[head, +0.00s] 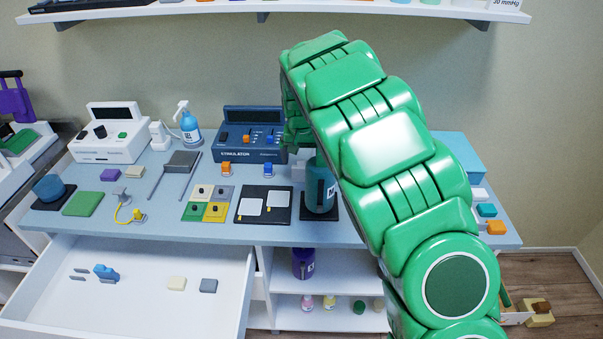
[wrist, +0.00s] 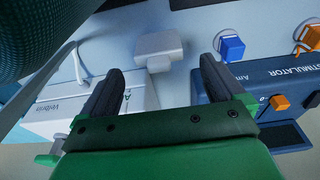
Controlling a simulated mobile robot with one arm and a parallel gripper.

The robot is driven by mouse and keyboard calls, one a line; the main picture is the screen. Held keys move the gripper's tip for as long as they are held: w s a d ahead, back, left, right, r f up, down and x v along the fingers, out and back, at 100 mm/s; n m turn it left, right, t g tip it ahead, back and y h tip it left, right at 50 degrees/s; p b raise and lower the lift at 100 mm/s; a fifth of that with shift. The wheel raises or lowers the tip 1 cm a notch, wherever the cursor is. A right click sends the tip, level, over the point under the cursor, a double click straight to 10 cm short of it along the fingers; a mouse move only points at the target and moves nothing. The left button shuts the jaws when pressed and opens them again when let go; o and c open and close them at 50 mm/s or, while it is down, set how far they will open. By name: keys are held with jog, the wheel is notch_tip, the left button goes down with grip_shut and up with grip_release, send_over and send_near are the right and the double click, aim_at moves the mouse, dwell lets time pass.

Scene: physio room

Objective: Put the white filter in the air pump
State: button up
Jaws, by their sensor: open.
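A small white T-shaped piece (wrist: 160,45), which looks like the white filter, lies on the blue-grey tabletop; in the head view a pale bit (head: 298,168) of it seems to show beside my arm. My gripper (wrist: 162,68) is open and empty above the table, and the piece shows just beyond and between its fingertips, apart from them. A white device (wrist: 100,125) with a hard-to-read label is partly hidden behind the left finger; it may be the air pump, but I cannot tell. My green arm hides the gripper and this device in the head view.
The blue stimulator (head: 250,137) stands close to my gripper, with orange (head: 226,168) and blue (head: 268,170) plugs before it. A teal container (head: 320,190) stands near my arm. A white box-like device (head: 108,135) is at left. The drawer (head: 130,315) is open.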

aim_at(301, 161)
jog(key=f, duration=0.4)
jog(key=shift+w+f, duration=0.3)
jog(key=shift+f, duration=0.1)
jog(key=c, duration=1.1)
jog(key=shift+r, duration=0.1)
notch_tip(301, 161, up, 8)
jog(key=shift+f, duration=0.25)
jog(key=shift+d+r, duration=0.75)
jog(key=shift+r, duration=0.2)
jog(key=d, duration=0.5)
jog(key=s+d+f, duration=0.1)
jog(key=d, duration=0.5)
jog(key=s+d+f, duration=0.1)
jog(key=d, duration=0.4)
jog(key=shift+s+d+f, duration=0.1)
jog(key=shift+d+f, duration=0.1)
jog(key=shift+d, duration=0.15)
